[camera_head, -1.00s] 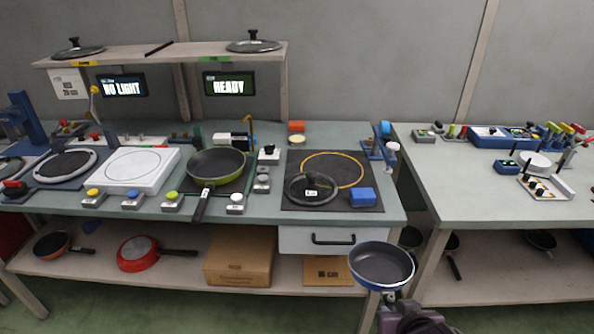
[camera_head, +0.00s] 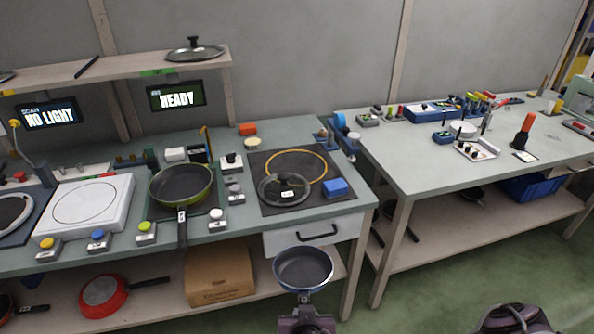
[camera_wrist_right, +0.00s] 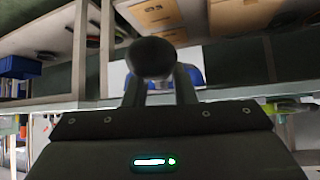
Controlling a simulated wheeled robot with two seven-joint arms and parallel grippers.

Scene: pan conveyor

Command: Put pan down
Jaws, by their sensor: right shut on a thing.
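The small blue pan (camera_head: 303,268) with a dark inside is held level in front of the workbench (camera_head: 215,235), below its top edge and by the drawer. My right gripper (camera_head: 305,298) is shut on its handle. In the right wrist view, the fingers of my right gripper (camera_wrist_right: 158,88) close around the dark handle (camera_wrist_right: 150,58), and part of the blue pan (camera_wrist_right: 190,76) shows beyond. The pan looks empty. My left gripper is not in view.
A red pan (camera_head: 103,294) and cardboard box (camera_head: 220,276) are on the lower shelf. A second table (camera_head: 420,180) stands right.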

